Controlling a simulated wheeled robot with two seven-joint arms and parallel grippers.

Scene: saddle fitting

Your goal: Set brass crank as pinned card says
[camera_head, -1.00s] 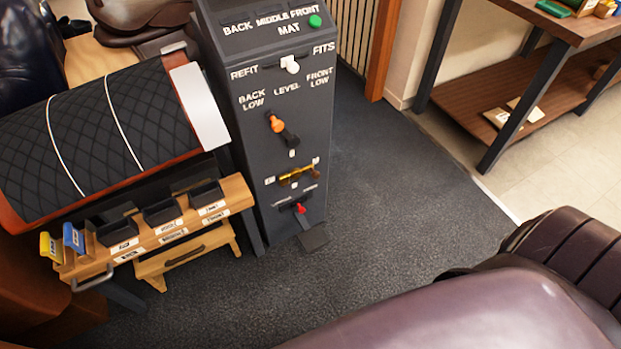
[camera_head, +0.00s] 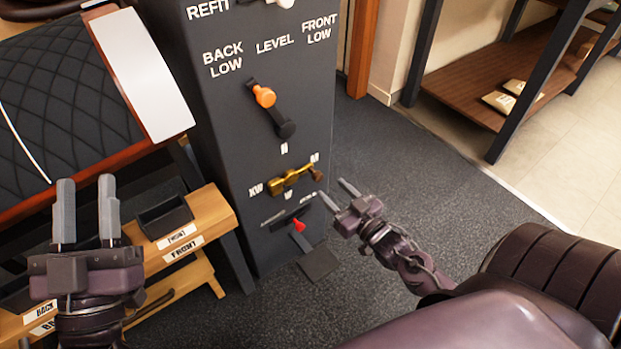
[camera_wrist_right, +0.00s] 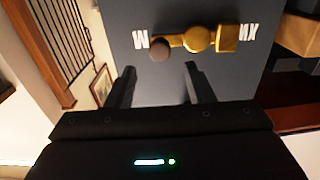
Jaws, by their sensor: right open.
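The brass crank (camera_head: 291,180) is on the front of the dark grey cabinet, roughly level. Its dark knob end points right, to the M mark; its square brass end is beside XW. N is above and W below. It also shows upside down in the right wrist view (camera_wrist_right: 198,40), beyond the fingertips. My right gripper (camera_head: 339,194) is open and empty, just right of and below the crank, apart from it. My left gripper (camera_head: 86,196) has its fingers apart and empty, over the wooden rack at the left. I see no pinned card.
The cabinet (camera_head: 215,150) also carries an orange-knobbed lever (camera_head: 270,108) above the crank and a red-tipped lever (camera_head: 298,226) below it. A wooden rack (camera_head: 215,215) with dark bins stands at left, under a quilted saddle pad (camera_head: 60,100). Carpet right of the cabinet is clear.

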